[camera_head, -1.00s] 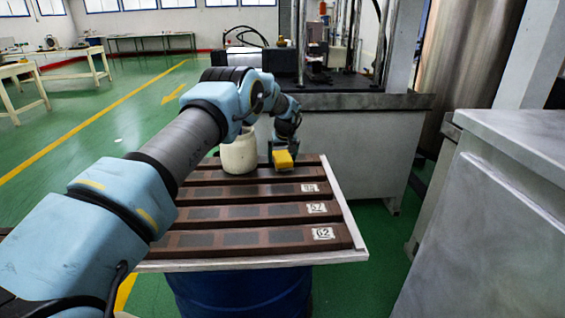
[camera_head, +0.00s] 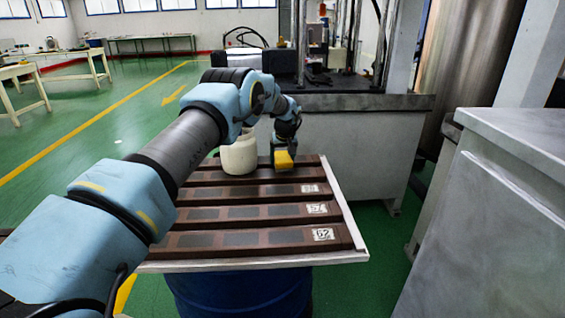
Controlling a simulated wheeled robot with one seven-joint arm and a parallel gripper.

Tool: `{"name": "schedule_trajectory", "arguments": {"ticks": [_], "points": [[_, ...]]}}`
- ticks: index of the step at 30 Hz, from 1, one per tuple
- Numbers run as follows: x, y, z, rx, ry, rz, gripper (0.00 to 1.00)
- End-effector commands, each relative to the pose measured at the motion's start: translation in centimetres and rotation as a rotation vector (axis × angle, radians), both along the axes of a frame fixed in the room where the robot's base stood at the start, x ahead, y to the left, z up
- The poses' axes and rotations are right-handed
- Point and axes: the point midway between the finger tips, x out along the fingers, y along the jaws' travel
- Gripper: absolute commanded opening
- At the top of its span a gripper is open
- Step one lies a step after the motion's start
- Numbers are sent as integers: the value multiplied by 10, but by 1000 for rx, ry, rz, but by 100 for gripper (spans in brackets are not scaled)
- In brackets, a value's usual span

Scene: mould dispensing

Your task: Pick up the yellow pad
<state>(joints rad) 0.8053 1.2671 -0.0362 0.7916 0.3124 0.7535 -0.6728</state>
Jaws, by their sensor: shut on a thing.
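The yellow pad (camera_head: 284,160) is a small yellow block at the far side of the board, right of a white jar. My gripper (camera_head: 284,151) comes down on it from above and is shut on it. The fingertips are small and partly hidden by the pad and the wrist. I cannot tell whether the pad touches the brown bar beneath it or is just above it.
A white jar (camera_head: 239,157) stands close to the left of the pad. Several brown mould bars with number labels lie on a pale board (camera_head: 350,224) on a blue drum (camera_head: 240,291). A grey machine bench (camera_head: 345,150) stands behind, and a grey cabinet (camera_head: 490,220) at the right.

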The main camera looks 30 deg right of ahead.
Motion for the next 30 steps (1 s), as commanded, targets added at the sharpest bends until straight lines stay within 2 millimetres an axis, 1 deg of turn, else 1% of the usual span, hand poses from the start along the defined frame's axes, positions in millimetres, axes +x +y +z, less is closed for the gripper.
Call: {"name": "schedule_trajectory", "arguments": {"ticks": [1, 2, 9, 17, 22, 23, 30], "points": [[0, 0, 0, 0, 0, 0, 54], [0, 0, 0, 0, 0, 0, 50], [0, 0, 0, 0, 0, 0, 24], [0, 0, 2, 0, 0, 0, 23], [1, -1, 12, -2, -3, 0, 23], [1, -1, 17, -2, -3, 0, 23], [1, -1, 67, -3, -3, 0, 23]]}}
